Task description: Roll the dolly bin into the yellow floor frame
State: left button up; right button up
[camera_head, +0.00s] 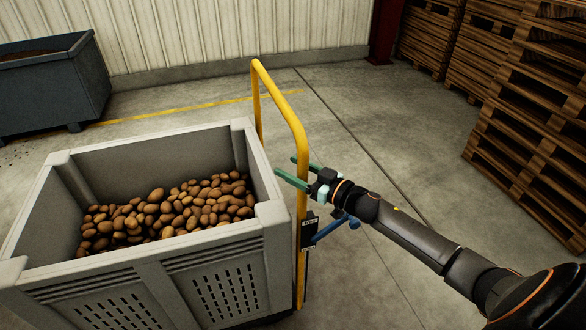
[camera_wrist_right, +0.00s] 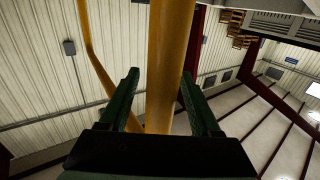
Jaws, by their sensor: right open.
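The dolly bin (camera_head: 262,232) is a grey slatted crate full of brown potatoes, at the left and centre of the head view. A yellow tubular handle (camera_head: 283,100) stands upright at its right side. My right gripper (camera_head: 286,166) is open, its green fingers reaching either side of the handle's near post. In the right wrist view the yellow post (camera_wrist_right: 166,60) runs between the two open fingers (camera_wrist_right: 159,77). A yellow line (camera_head: 200,109) lies on the floor behind the bin; I cannot tell whether it belongs to the floor frame. My left gripper is out of view. The bin's wheels are hidden.
A dark blue-grey container (camera_head: 60,85) stands at the back left by the pale ribbed wall (camera_head: 220,35). Stacked wooden pallets (camera_head: 535,125) stand at the right. The concrete floor (camera_head: 350,115) between handle and pallets is clear.

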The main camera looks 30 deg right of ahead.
grip_shut()
dwell(0.5)
dwell(0.9)
